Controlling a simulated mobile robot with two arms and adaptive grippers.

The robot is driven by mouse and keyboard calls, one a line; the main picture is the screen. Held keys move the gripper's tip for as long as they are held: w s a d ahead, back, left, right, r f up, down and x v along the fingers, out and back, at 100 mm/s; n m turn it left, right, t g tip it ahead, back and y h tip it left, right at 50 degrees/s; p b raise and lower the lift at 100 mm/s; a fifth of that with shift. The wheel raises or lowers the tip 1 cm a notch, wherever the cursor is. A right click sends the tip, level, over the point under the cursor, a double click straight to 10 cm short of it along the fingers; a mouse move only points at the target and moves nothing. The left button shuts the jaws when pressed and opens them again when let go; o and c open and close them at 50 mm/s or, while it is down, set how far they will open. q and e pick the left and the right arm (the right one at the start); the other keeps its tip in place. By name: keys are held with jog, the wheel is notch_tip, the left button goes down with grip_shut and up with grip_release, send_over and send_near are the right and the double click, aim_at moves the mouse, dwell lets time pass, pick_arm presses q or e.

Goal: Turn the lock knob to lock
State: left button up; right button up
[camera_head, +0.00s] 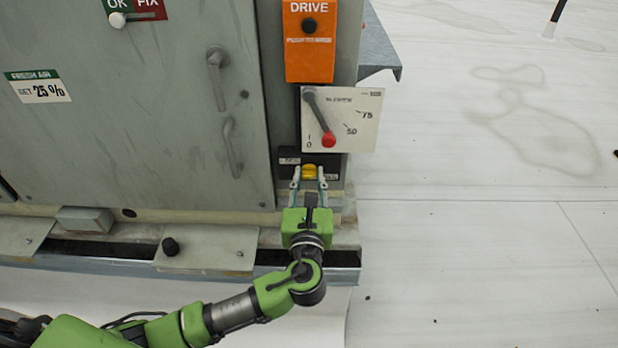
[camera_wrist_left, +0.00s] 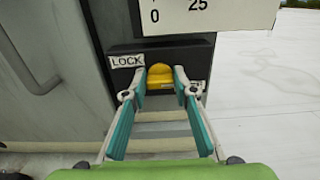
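The yellow lock knob (camera_head: 309,170) sits on a black plate low on the cabinet's narrow face. It also shows in the left wrist view (camera_wrist_left: 160,77), where a "LOCK" label (camera_wrist_left: 127,61) is at its left. A second label (camera_wrist_left: 195,88) at its right is partly hidden by a finger. My left gripper (camera_head: 309,182) is in front of the knob. In the left wrist view (camera_wrist_left: 160,80) its fingers stand apart, one on each side of the knob, with narrow gaps visible. Contact at the tips is unclear. My right gripper is not in view.
Above the knob is a white dial plate (camera_head: 362,112) with a red-tipped lever (camera_head: 328,138), below an orange "DRIVE" panel (camera_head: 309,62). Cabinet door handles (camera_head: 217,80) stick out at the left. Open pale roof (camera_head: 470,250) lies to the right.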

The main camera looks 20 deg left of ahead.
pick_arm(q)
jog(key=shift+n, duration=0.3)
jog(key=n+b, duration=0.1)
jog(key=n, duration=0.2)
jog(key=shift+f+n, duration=0.15)
jog(key=shift+n, duration=0.15)
jog(key=n+b, duration=0.2)
jog(key=n, duration=0.2)
jog(key=shift+a+f, duration=0.1)
jog(key=shift+a, duration=0.05)
jog(key=n+b, duration=0.2)
jog(key=n, duration=0.3)
jog(key=shift+f+n, duration=0.1)
jog(key=shift+n, duration=0.3)
jog(key=shift+n+b, duration=1.15)
jog(key=shift+n, duration=0.75)
jog(key=o, duration=1.1)
jog(key=shift+a, duration=0.1)
